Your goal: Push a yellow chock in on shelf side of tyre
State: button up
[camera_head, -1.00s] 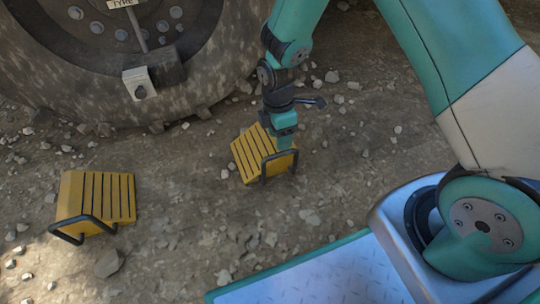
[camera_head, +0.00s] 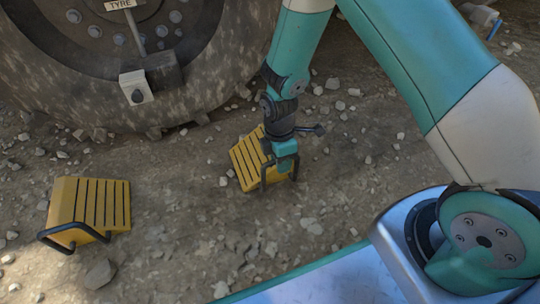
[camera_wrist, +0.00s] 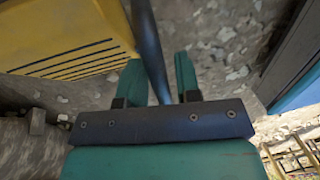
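One yellow chock (camera_head: 246,163) with dark grooves and a black bar handle sits on the ground below the right part of the tyre (camera_head: 214,88), apart from it. My gripper (camera_head: 287,165) is down at this chock's handle. In the wrist view the black handle (camera_wrist: 149,45) passes between the two teal fingers (camera_wrist: 158,80). It is close to the left finger, with a gap on the right, so the gripper looks open around it. The chock's yellow face (camera_wrist: 60,35) fills the upper left there. A second yellow chock (camera_head: 90,203) lies at the left, clear of the tyre.
A pale box with a dark knob (camera_head: 136,87) is on the tyre's lower front. Loose stones lie around, including a larger one (camera_head: 101,273) below the left chock. The ground between the two chocks is mostly open. A pipe-like object (camera_head: 481,16) shows at the top right.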

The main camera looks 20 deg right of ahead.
grip_shut()
jog(key=shift+d, duration=0.15)
jog(key=shift+d+p, duration=0.45)
jog(key=shift+w, duration=0.1)
jog(key=w+b, duration=0.1)
jog(key=w, duration=1.3)
jog(key=shift+w+f, duration=0.1)
jog(key=shift+w, duration=0.9)
